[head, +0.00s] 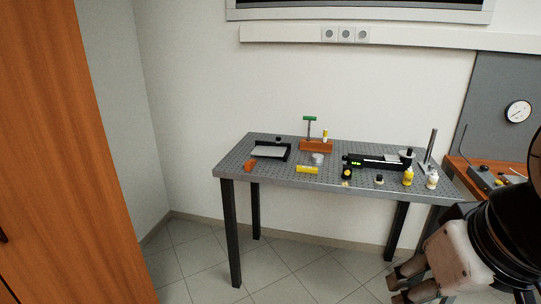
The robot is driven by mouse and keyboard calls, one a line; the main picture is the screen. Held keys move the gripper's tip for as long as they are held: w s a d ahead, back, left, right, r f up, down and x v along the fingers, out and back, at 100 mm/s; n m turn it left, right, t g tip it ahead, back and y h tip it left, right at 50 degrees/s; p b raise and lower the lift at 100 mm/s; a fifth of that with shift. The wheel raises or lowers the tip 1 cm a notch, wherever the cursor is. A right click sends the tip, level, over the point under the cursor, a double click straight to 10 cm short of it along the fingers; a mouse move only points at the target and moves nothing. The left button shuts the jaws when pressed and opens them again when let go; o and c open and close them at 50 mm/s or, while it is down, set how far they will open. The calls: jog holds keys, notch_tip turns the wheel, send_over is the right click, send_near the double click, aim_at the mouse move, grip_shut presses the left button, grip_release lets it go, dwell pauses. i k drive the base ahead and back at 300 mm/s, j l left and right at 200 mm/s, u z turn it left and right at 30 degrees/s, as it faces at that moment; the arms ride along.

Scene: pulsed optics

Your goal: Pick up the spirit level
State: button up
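A small yellow bar (307,169), which looks like the spirit level, lies near the front edge of the grey perforated table (232,171), left of the middle. It is too small to make out any vials. My gripper (396,289) is at the lower right, in front of the table and below its top, well away from the yellow bar. Its two fingers are apart with nothing between them.
Near the bar are an orange block (250,165), a dark-framed tray (268,153), an orange holder (316,146) with upright tools, a black and yellow item (347,173) and a black device (379,163). Bottles (408,176) stand at right. An orange-brown cabinet (75,150) is left.

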aim_at(309, 170)
jog(key=i+l+z, duration=0.1)
jog(key=i+l, duration=0.15)
jog(key=i, duration=0.35)
jog(key=i+l+z, duration=0.1)
jog(key=i, duration=0.45)
jog(key=i+l, duration=0.3)
jog(key=i, duration=0.3)
jog(key=i+l+z, duration=0.15)
jog(key=i, duration=0.45)
